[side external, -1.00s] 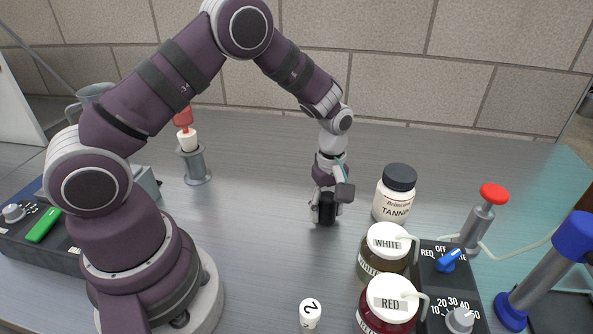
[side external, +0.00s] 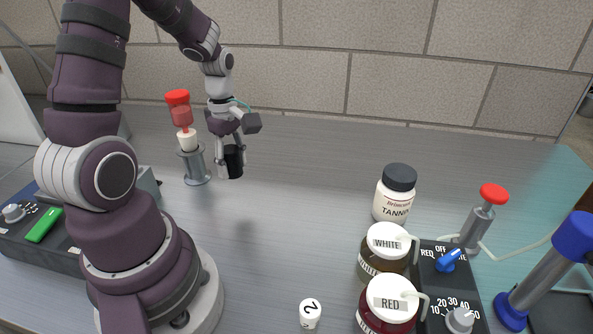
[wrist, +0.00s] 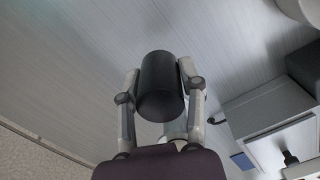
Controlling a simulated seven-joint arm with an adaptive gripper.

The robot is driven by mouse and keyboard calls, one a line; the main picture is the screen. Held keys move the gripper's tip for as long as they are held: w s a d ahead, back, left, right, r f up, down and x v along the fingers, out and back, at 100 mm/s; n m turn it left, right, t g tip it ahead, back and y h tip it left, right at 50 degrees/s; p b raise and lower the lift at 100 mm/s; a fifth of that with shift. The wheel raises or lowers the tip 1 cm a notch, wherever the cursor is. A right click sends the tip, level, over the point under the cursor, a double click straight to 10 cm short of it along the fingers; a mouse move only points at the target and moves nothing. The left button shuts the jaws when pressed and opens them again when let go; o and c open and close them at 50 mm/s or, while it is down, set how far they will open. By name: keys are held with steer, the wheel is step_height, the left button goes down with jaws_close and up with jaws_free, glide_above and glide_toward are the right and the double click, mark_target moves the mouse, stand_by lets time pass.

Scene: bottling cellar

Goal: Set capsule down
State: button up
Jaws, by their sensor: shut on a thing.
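My gripper (side external: 229,160) is shut on a black cylindrical capsule (side external: 236,161), with one finger on each side of it. In the side external view the capsule is held roughly upright above the grey worktop (side external: 290,210), to the right of a grey stand. Whether a gap lies under it is hard to tell from this angle. In the wrist view the capsule (wrist: 160,88) sits between the two fingertips, which touch its sides.
The grey stand (side external: 196,168) holds a red and white piece (side external: 180,112) close to the left of my gripper. A tannin jar (side external: 394,195), jars marked WHITE (side external: 388,255) and RED (side external: 388,304), and a white piece marked 2 (side external: 310,313) stand right. The middle worktop is clear.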

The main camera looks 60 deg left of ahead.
mark_target(229, 149)
step_height(229, 149, down, 7)
steer(key=shift+f, duration=0.1)
steer(key=o, duration=0.6)
steer(key=shift+f, duration=0.1)
steer(key=shift+o, duration=0.2)
step_height(229, 149, up, 12)
steer(key=s+d+r+m+t, duration=0.1)
steer(key=d+r+m+t, duration=0.1)
steer(key=d+r+m, duration=0.2)
steer(key=s+d+r+m+t, duration=0.1)
steer(key=d+r+m+t, duration=0.2)
steer(key=d+m, duration=0.7)
steer(key=r+m, duration=0.1)
steer(key=m, duration=0.7)
steer(key=shift+r+t, duration=0.3)
steer(key=shift+r, duration=0.05)
